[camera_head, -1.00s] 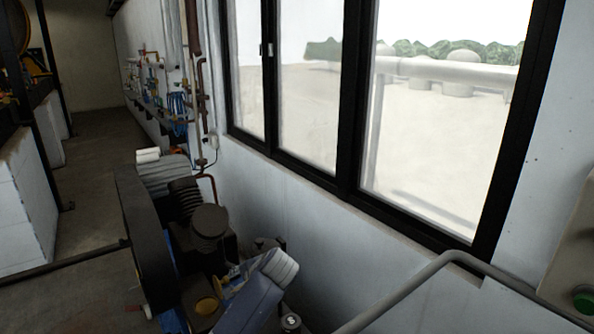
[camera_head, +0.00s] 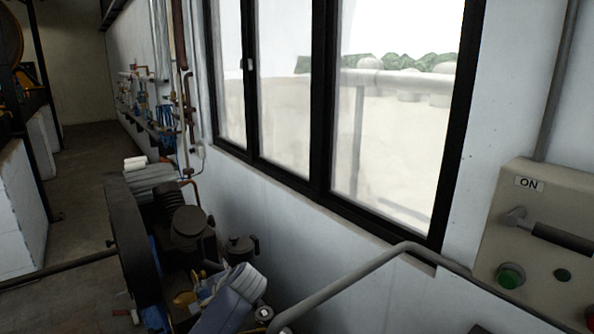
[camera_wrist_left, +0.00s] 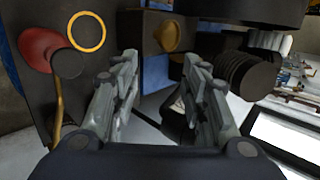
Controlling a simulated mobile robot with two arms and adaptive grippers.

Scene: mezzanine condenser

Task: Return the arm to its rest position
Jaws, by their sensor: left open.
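In the head view, my left arm shows at the bottom as a blue-grey link with a white ribbed part. My left gripper (camera_head: 207,284) is low beside the compressor machinery, small and partly lost against it. In the left wrist view, the left gripper (camera_wrist_left: 157,85) has its two grey fingers apart, with nothing between them. A yellow round cap (camera_wrist_left: 170,36) and a black ribbed cylinder (camera_wrist_left: 245,77) lie beyond the fingers. My right gripper is in neither view.
The compressor (camera_head: 188,225) with its large dark wheel (camera_head: 130,240) stands close by. A control panel (camera_head: 550,240) marked ON stands at right. Windows line the wall. An open aisle (camera_head: 90,150) runs back at left.

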